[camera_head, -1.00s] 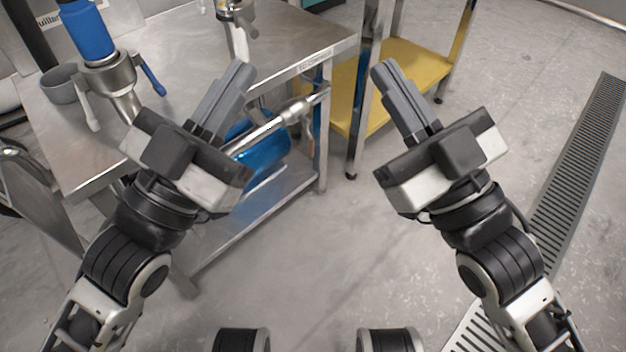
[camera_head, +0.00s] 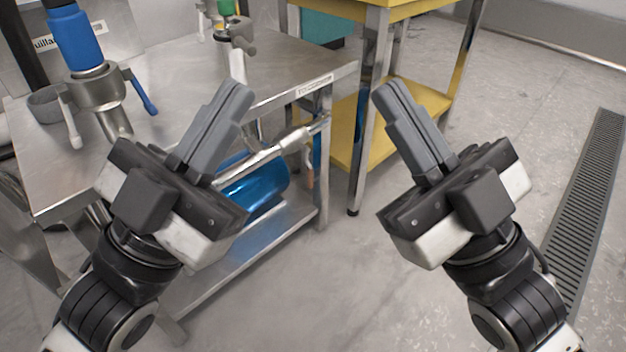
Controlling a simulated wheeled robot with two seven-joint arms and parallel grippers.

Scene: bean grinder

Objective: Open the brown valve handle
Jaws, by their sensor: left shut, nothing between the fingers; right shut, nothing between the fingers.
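Below the right end of the steel table (camera_head: 180,75), a silver pipe (camera_head: 262,157) slants up past a blue cylinder (camera_head: 262,188). A small brownish piece (camera_head: 308,168) hangs near the pipe's upper right end. It may be the brown valve handle, but it is too small to tell. My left gripper (camera_head: 240,95) is shut and empty, in front of the table, and its arm hides part of the pipe. My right gripper (camera_head: 388,98) is shut and empty, in front of the yellow-shelved stand, to the right of the pipe. Neither gripper appears to touch anything.
A blue-topped device (camera_head: 75,40) with a blue-handled lever (camera_head: 140,92) stands on the table's left, beside a grey bowl (camera_head: 45,103). A green-topped fitting (camera_head: 228,10) is at the back. A yellow shelf (camera_head: 425,98) stands behind. The floor at the right is clear, with a drain grate (camera_head: 590,190).

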